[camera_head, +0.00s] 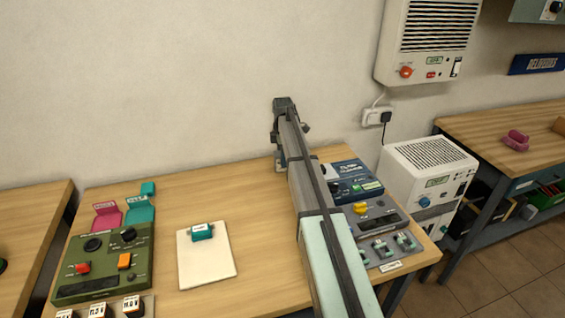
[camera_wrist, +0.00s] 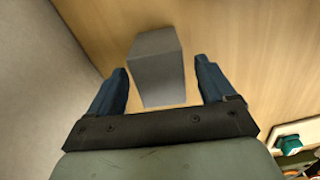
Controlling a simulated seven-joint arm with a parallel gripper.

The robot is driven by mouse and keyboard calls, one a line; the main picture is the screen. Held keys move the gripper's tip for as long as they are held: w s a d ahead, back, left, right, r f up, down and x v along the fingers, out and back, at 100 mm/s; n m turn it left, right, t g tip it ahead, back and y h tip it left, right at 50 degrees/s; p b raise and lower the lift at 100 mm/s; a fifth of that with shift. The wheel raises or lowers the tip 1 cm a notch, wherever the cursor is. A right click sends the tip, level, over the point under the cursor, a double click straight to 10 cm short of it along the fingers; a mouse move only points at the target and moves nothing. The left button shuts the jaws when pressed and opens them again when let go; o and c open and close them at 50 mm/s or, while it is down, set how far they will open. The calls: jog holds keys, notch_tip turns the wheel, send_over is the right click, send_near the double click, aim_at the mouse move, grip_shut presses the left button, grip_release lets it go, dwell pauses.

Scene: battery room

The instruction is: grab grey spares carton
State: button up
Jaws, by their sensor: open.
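The grey carton (camera_wrist: 156,82) is a plain box standing on the wooden table, seen from above in the wrist view. My gripper (camera_wrist: 162,67) is open, with one blue finger on each side of the carton and a visible gap at both sides. I cannot tell how far down the fingers reach beside it. In the head view my arm runs up the middle to the back of the table near the wall, and the carton cannot be clearly made out there behind it.
A cream pad (camera_head: 207,270) with a teal object (camera_head: 202,232) lies left of my arm. A green control panel (camera_head: 104,262) is further left. A blue-grey device (camera_head: 352,180) and a grey panel (camera_head: 385,230) stand close to the right. The wall (camera_head: 180,90) is just behind.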

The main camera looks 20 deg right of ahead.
notch_tip(320, 180, down, 2)
jog(key=shift+f, duration=0.1)
jog(key=shift+c, duration=0.2)
jog(key=c, duration=1.1)
jog(key=shift+c, duration=0.2)
